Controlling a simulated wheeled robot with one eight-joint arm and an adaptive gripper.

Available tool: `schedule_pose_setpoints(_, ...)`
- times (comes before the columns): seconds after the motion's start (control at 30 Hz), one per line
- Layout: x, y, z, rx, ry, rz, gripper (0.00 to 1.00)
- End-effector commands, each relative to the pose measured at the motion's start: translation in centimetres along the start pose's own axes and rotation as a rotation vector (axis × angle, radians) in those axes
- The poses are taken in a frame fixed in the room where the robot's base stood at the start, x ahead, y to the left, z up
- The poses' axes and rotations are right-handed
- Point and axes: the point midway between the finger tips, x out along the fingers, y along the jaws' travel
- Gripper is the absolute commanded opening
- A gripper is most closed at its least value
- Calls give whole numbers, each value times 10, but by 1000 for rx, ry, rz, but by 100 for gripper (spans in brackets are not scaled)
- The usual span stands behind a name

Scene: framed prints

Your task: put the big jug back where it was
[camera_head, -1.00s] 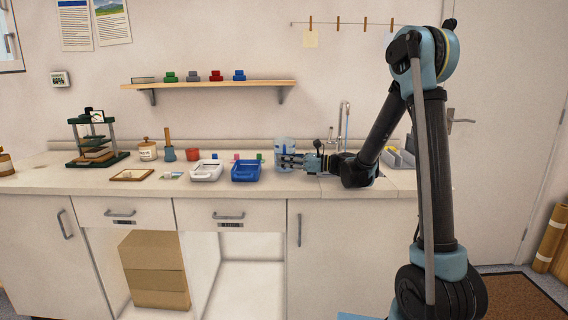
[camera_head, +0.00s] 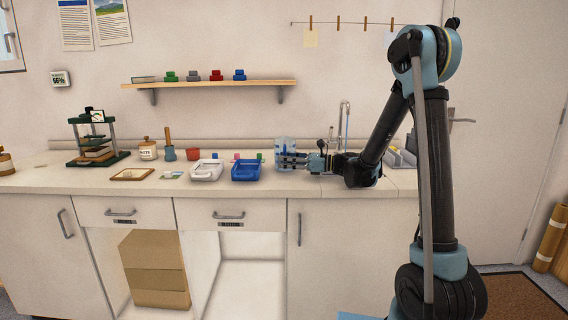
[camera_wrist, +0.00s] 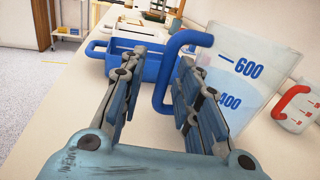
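The big jug (camera_head: 285,145) is clear, with blue marks and a blue handle. It stands upright on the counter, right of the blue tray, in the head view. In the wrist view its wall (camera_wrist: 240,75) shows the marks 600 and 400. My gripper (camera_head: 286,161) is at the jug in the head view. In the wrist view the open fingers of my gripper (camera_wrist: 163,62) straddle the blue handle (camera_wrist: 160,88), with a gap on its left; the handle is close to the right finger. Whether it touches that finger is unclear.
A smaller jug with a red handle (camera_wrist: 295,105) stands to the right in the wrist view. The blue tray (camera_head: 246,172) and white tray (camera_head: 206,171) are left of the jug. A tap (camera_head: 345,122) rises behind my arm. The counter's front edge (camera_head: 250,196) is near.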

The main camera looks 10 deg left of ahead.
Motion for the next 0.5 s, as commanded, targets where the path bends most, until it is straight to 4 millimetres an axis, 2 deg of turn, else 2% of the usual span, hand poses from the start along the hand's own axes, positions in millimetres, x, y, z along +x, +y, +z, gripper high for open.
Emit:
schedule_pose_setpoints(0.3,-57,-1,0,0,0,-4,30)
schedule_pose_setpoints(0.5,-87,0,0,0,0,-3,30)
